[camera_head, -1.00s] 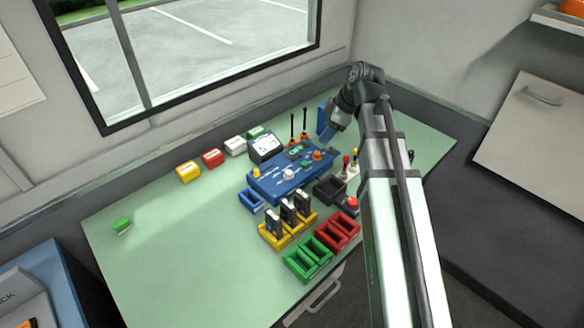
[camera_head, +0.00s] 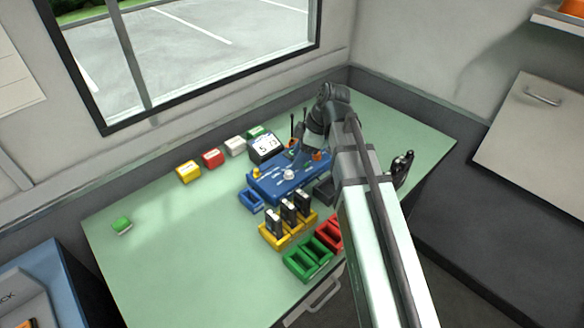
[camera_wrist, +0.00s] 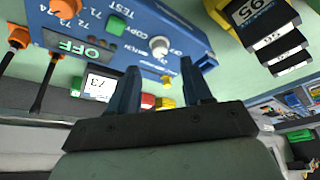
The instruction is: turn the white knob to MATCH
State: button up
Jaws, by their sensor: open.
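The white knob (camera_head: 289,174) sits on top of the blue box (camera_head: 262,186). In the wrist view the white knob (camera_wrist: 159,47) is just beyond my fingertips, roughly between them, and it looks untouched.
A white meter (camera_head: 265,147) stands behind the box. Probes with orange plugs (camera_wrist: 18,37) are at the box's other end. Yellow holders (camera_head: 270,238) with upright dark modules stand in front, with green bins (camera_head: 308,260) and red bins (camera_head: 328,236) nearby. The table's left is mostly clear.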

aim_at(290, 172)
jog(key=shift+x, duration=2.9)
grip_shut()
